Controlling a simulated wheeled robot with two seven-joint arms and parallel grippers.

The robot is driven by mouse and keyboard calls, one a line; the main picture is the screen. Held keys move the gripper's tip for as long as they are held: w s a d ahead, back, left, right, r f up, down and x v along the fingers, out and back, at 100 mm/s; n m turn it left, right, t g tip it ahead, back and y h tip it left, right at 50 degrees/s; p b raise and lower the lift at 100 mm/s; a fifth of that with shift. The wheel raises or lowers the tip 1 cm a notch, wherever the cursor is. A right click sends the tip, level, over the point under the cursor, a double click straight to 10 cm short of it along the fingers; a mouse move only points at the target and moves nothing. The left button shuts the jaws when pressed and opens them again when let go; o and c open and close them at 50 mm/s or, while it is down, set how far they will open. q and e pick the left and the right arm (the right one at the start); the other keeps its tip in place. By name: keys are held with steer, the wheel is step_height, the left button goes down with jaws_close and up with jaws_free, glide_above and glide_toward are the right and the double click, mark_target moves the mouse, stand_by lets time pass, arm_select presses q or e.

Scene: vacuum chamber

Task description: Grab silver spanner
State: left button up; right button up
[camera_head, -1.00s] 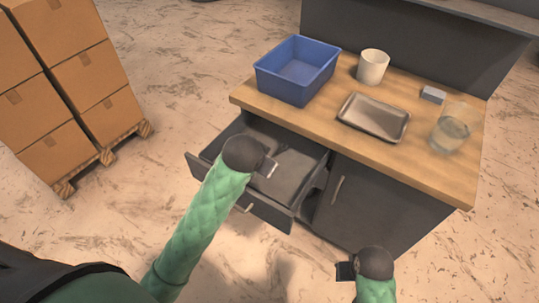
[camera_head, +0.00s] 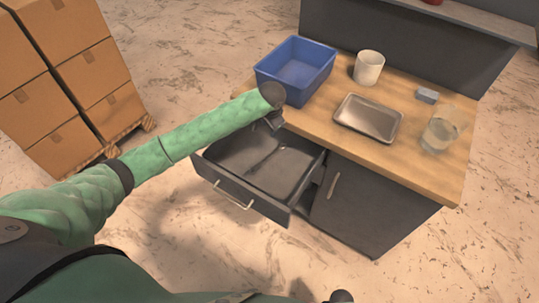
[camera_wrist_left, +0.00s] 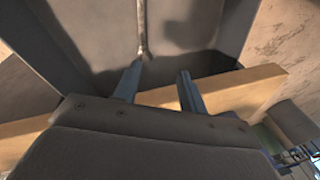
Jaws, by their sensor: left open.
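The silver spanner (camera_head: 266,158) lies in the open drawer (camera_head: 222,180), thin and slanted across its floor. In the left wrist view the spanner (camera_wrist_left: 141,28) runs down from the top edge, its near end just beyond the left finger. My left gripper (camera_head: 271,124) is above the drawer's back edge by the counter. Its two fingers (camera_wrist_left: 160,86) are apart with nothing between them. The spanner is apart from the fingers as far as I can tell. Only a dark bit of my right arm shows at the bottom edge; its fingers are out of view.
The wooden counter (camera_head: 300,122) lies over the drawer's back edge, and its edge crosses under my fingers in the wrist view. On it are a blue bin (camera_head: 293,95), a white cup (camera_head: 368,68), a metal tray (camera_head: 368,118), a small blue-grey block (camera_head: 428,95) and a glass (camera_head: 440,130).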

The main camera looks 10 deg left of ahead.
arm_select(q)
steer(key=n+g, duration=0.1)
steer(key=g, duration=0.1)
glide_above(266, 159)
step_height(266, 159, down, 7)
steer(key=shift+f+n+g+h, duration=0.3)
steer(key=shift+f+n+h, duration=0.1)
steer(key=shift+f+h, duration=0.15)
arm_select(e)
steer(key=s+d+f+t, duration=0.1)
steer(key=s+f+t, duration=0.25)
steer(key=f, duration=0.45)
arm_select(q)
step_height(266, 159, down, 2)
steer(key=shift+f+p, duration=0.1)
steer(key=shift+p, duration=0.45)
step_height(266, 159, down, 4)
steer(key=p, duration=0.3)
steer(key=shift+d+f, duration=0.1)
steer(key=shift+f, duration=0.6)
arm_select(e)
steer(key=s+d+f, duration=0.1)
steer(key=s+d, duration=0.1)
steer(key=s, duration=0.8)
steer(key=shift+f+g, duration=0.2)
steer(key=shift+g, duration=0.25)
steer(key=shift+r, duration=0.1)
